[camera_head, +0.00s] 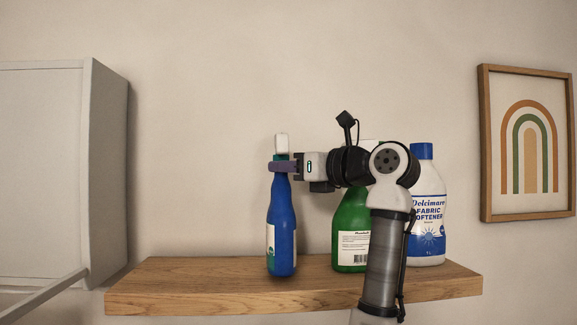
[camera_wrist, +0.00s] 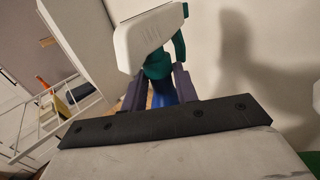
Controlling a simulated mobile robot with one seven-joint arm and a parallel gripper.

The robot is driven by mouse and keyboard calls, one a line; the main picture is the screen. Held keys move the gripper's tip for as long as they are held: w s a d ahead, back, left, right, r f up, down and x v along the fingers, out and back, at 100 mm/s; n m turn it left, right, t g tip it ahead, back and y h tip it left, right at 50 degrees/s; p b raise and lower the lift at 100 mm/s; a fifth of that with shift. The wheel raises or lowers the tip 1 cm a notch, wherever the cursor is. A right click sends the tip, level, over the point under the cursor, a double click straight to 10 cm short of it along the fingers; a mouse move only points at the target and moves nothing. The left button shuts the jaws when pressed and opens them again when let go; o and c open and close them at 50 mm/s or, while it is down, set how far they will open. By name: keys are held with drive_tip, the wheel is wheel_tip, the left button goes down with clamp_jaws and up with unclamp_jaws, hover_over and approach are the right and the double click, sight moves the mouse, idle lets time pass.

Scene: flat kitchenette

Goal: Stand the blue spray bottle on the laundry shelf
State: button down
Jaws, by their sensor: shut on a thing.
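The blue spray bottle (camera_head: 281,228) is upright, with its base at the top of the wooden laundry shelf (camera_head: 220,285). I cannot tell whether it rests on the wood or hangs just above it. My gripper (camera_head: 281,166) comes from the right and is shut around the bottle's neck, just below the white spray head. In the wrist view the white and teal spray head (camera_wrist: 150,40) stands above the purple fingers (camera_wrist: 160,88), with a little of the blue body below. The fingers and my wrist hide part of the neck and body.
The shelf's left part is clear. A white cabinet (camera_head: 45,170) is at the left. A framed rainbow picture (camera_head: 527,143) hangs at the right.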

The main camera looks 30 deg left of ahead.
drive_tip(key=shift+f+b, duration=0.45)
idle(0.3)
drive_tip(key=c, duration=1)
unclamp_jaws()
